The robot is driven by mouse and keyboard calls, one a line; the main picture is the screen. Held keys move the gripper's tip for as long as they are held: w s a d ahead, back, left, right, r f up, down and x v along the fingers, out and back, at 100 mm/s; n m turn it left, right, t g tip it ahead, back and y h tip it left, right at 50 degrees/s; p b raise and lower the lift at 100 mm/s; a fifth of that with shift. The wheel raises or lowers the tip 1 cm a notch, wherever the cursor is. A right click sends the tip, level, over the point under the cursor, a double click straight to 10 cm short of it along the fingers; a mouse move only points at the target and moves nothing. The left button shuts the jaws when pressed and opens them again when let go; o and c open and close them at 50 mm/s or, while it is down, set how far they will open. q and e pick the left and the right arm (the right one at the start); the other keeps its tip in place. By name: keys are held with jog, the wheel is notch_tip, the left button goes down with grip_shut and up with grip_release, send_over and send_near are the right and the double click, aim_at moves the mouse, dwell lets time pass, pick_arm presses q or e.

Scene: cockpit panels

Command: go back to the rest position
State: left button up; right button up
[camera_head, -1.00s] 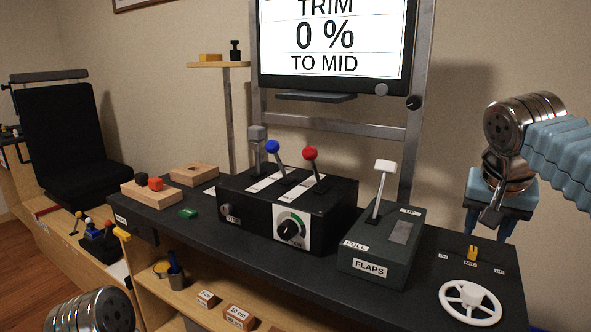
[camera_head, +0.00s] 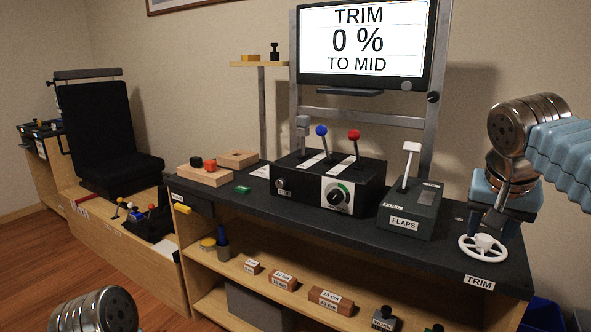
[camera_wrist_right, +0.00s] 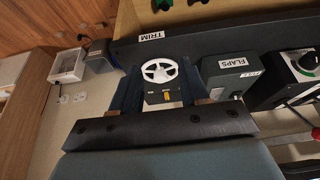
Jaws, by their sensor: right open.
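My right gripper (camera_head: 492,218) is at the right of the head view, over the right end of the dark panel, close above or behind the white trim wheel (camera_head: 483,248). In the right wrist view, the two dark fingers of the right gripper (camera_wrist_right: 163,85) stand apart with nothing held. The white trim wheel (camera_wrist_right: 160,71) and a yellow pointer (camera_wrist_right: 167,94) show in the gap between them. Whether the gripper touches the panel cannot be told. Only a silver joint of my left arm shows at the bottom left; the left gripper is out of view.
The flaps box (camera_head: 408,212) with its white lever stands left of the trim wheel. A black lever box (camera_head: 300,190) is further left. The screen (camera_head: 365,40) reads TRIM 0 % TO MID. Below is a shelf with wooden blocks (camera_head: 330,300). A black seat (camera_head: 105,130) is at the left.

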jog(key=w+a+f+n+g+y, duration=0.1)
jog(key=w+a+f+n+y, duration=0.2)
jog(key=f, duration=0.8)
jog(key=w+a+f, duration=0.2)
jog(key=a+f, duration=0.4)
jog(key=f, duration=0.5)
jog(key=w+a+f+n+g+y, duration=0.1)
jog(key=w+a+f+n+y, duration=0.2)
jog(key=f, duration=0.8)
jog(key=s+a+f+g, duration=0.1)
jog(key=s+a+f, duration=0.35)
jog(key=f, duration=0.45)
jog(key=s+a+f, duration=0.4)
jog(key=s+f, duration=0.2)
jog(key=f, duration=0.2)
jog(key=s+a+f, duration=0.1)
jog(key=s+f, duration=0.3)
jog(key=s, duration=0.2)
jog(key=s+f+m, duration=0.1)
jog(key=s+f, duration=0.3)
jog(key=s, duration=0.2)
jog(key=shift+s+a+f+y, duration=0.3)
jog(key=shift+s+a, duration=0.05)
jog(key=shift+s, duration=0.05)
